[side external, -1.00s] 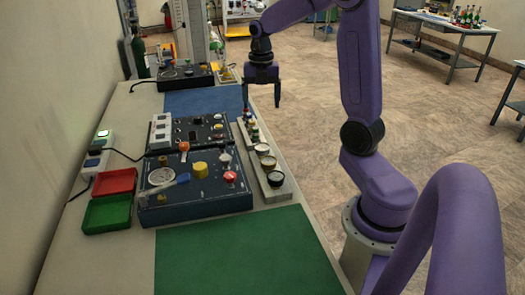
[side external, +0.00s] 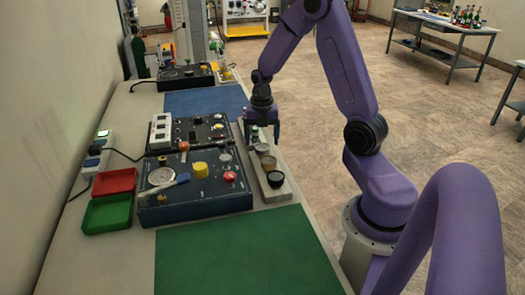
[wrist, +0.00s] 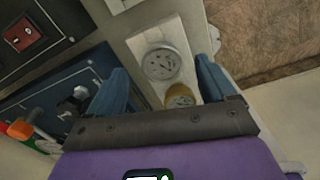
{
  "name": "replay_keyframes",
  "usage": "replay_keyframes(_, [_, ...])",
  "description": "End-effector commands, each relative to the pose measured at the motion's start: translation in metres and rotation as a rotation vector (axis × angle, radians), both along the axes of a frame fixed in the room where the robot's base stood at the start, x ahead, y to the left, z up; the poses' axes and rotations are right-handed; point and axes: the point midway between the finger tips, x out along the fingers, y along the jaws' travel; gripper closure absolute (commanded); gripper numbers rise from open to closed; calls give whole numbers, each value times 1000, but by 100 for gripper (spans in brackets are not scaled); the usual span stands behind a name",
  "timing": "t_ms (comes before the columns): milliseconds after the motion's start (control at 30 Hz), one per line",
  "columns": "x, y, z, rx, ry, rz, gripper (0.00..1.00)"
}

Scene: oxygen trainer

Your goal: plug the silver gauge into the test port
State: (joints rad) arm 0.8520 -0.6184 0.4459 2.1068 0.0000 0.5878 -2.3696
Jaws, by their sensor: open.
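My gripper (side external: 263,144) is open and points down over the gauge rack (side external: 285,194). In the wrist view its two blue fingers (wrist: 165,82) stand apart on either side of the rack, nothing held between them. The silver gauge (wrist: 160,63) shows round and face-up near the fingertips. A brass-rimmed gauge (wrist: 180,97) sits beside it, partly hidden by my gripper's palm. In the side view the silver gauge (side external: 262,149) is partly covered by the gripper. A black gauge (side external: 275,179) stands at the rack's near end. I cannot tell which fitting is the test port.
A dark blue trainer panel (side external: 210,203) with a dial, yellow knob (side external: 200,169) and red knob (side external: 230,177) lies left of the rack. Red (side external: 114,181) and green (side external: 107,214) trays stand farther left. The green mat (side external: 235,255) in front is clear.

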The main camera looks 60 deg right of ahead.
Motion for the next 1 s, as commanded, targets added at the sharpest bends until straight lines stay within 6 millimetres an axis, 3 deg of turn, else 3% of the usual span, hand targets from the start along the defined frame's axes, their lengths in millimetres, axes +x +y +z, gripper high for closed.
replay_keyframes(133, [-5, 2, -24, 2, 7, 0, 16])
replay_keyframes(300, [-4, 1, -39, 1, 3, -1, 16])
replay_keyframes(600, [-3, 1, -42, -1, 1, -1, 16])
replay_keyframes(667, [-3, 1, -42, 0, 1, -1, 32])
replay_keyframes(800, [-3, 1, -42, 0, 1, -1, 78])
replay_keyframes(833, [-3, 1, -42, 0, 1, 0, 82])
replay_keyframes(1000, [-3, 1, -42, 0, 0, 0, 82])
